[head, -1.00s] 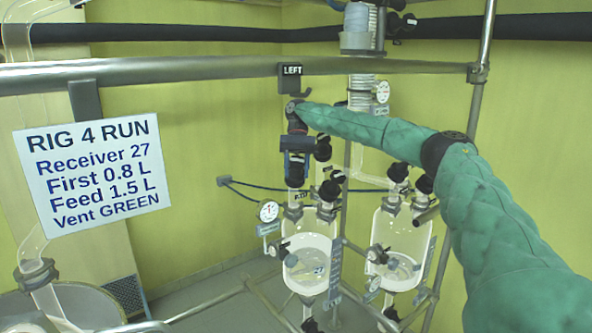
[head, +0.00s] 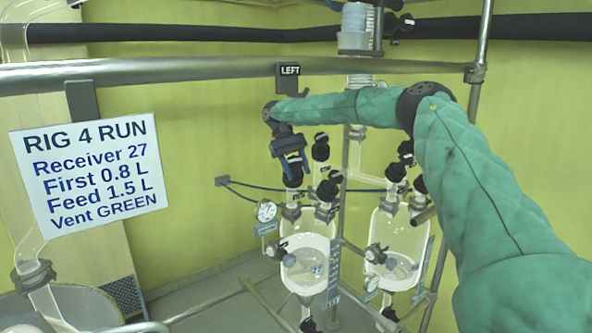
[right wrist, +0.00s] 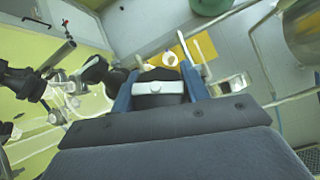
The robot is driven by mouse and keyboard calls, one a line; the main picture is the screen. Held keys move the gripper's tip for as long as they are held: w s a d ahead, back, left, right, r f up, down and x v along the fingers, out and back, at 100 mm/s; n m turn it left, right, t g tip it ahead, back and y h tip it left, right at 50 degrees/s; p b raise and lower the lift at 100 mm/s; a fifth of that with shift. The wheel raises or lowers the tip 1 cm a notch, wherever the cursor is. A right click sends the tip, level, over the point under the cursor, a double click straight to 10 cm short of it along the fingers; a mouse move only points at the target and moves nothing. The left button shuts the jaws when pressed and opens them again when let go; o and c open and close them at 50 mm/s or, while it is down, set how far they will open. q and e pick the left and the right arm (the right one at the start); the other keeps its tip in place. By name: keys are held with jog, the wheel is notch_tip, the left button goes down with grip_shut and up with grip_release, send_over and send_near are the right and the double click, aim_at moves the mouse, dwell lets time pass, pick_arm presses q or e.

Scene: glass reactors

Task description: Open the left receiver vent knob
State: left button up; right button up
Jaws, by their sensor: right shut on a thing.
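The left receiver (head: 305,268) is a glass vessel with pale contents, below the "LEFT" sign (head: 290,70). Several black knobs and fittings stand above it. My right gripper (head: 293,170) has blue fingers and is shut on the black knob (head: 293,178) at the top left of these fittings. In the right wrist view this knob (right wrist: 160,88) has a light bar across it and sits between the two blue fingers. Another black knob (head: 320,148) stands just to the right, apart from the fingers. My left gripper is not in view.
A second glass receiver (head: 398,240) stands to the right. A round gauge (head: 266,211) is left of the left receiver. A metal rail (head: 180,73) crosses above. A white sign (head: 88,177) reading "Vent GREEN" hangs at the left.

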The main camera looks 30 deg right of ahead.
jog(key=shift+n+h, duration=0.4)
jog(key=o, duration=1)
